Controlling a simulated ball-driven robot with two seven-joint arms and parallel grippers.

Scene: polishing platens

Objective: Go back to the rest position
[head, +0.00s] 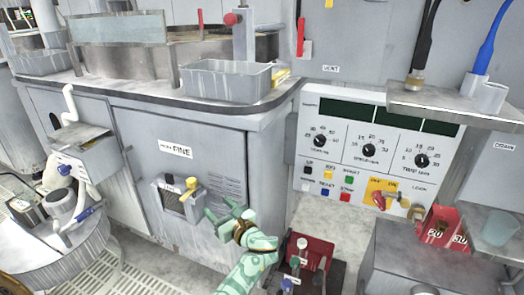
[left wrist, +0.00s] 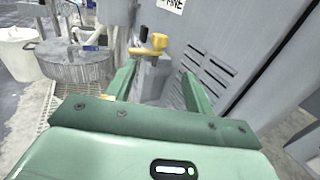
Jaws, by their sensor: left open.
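My left gripper (head: 221,212) is light green and stands open in front of the grey cabinet marked FINE (head: 175,125). In the left wrist view my left gripper (left wrist: 159,76) has its two fingers apart with nothing held between them. A small panel with a yellow-handled valve (head: 190,184) lies just beyond the fingers. The yellow handle also shows in the left wrist view (left wrist: 157,41), ahead of the gap between the fingers. I cannot tell whether the fingers touch the valve. My right gripper is not in view.
A control panel (head: 345,150) with dials and buttons stands to the right. A round grey drum (head: 58,250) stands at the left. Floor grating (head: 135,275) shows between.

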